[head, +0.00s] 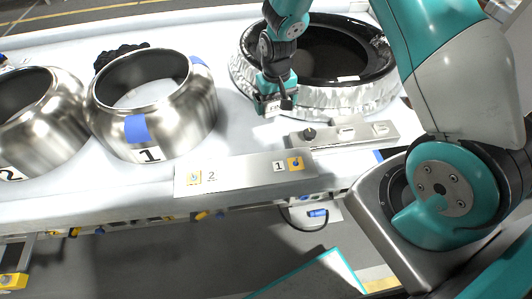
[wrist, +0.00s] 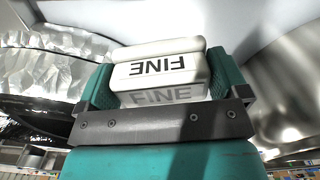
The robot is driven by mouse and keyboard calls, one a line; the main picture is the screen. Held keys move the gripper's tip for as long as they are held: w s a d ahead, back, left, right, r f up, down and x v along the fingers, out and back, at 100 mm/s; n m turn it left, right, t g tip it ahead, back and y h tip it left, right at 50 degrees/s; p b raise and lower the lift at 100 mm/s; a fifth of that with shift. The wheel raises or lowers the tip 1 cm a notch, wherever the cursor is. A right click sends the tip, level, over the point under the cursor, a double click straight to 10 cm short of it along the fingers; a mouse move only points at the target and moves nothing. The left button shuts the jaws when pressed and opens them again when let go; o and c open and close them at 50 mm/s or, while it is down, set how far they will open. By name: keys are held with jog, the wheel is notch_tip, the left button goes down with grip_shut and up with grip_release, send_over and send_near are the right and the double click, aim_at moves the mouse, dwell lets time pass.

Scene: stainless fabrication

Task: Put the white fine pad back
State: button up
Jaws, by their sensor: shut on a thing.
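The white fine pad (wrist: 158,72) is in my gripper (wrist: 165,84) in the wrist view, with its FINE lettering upside down. A teal finger stands on each side of it. In the head view my gripper (head: 274,100) is low over the table, in front of the foil-wrapped ring and just left of a metal rack (head: 333,142). The pad is small and mostly hidden there. The rack bears a black knob (head: 309,134) and pale blocks (head: 381,128) at its right part; their labels are too small to read.
A foil-wrapped ring with a dark inside (head: 330,98) stands behind my gripper. Steel bowl 1 (head: 190,112) and steel bowl 2 (head: 55,125) stand at left. A metal plate marked 2 and 1 (head: 242,175) lies at the table's front edge. Bare table shows between bowl and ring.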

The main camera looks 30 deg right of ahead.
jog(key=w+a+r+m+b, duration=0.1)
jog(key=w+b, duration=0.2)
jog(key=w, duration=0.3)
jog(key=w+a+r+m+b, duration=0.1)
jog(key=w+a+r+b, duration=0.1)
jog(key=w+b, duration=0.2)
jog(key=w, duration=0.2)
jog(key=shift+w+m, duration=0.3)
jog(key=s+a+p, duration=0.1)
jog(key=s+a, duration=0.2)
jog(key=s, duration=0.6)
jog(key=s+a+p, duration=0.1)
jog(key=s+a, duration=0.2)
jog(key=s, duration=0.7)
notch_tip(320, 180, down, 6)
jog(key=shift+w+f, duration=0.1)
jog(key=shift+f, duration=0.1)
notch_tip(320, 180, down, 4)
jog(key=shift+r, duration=0.1)
jog(key=shift+f+p, duration=0.3)
jog(key=shift+f, duration=0.15)
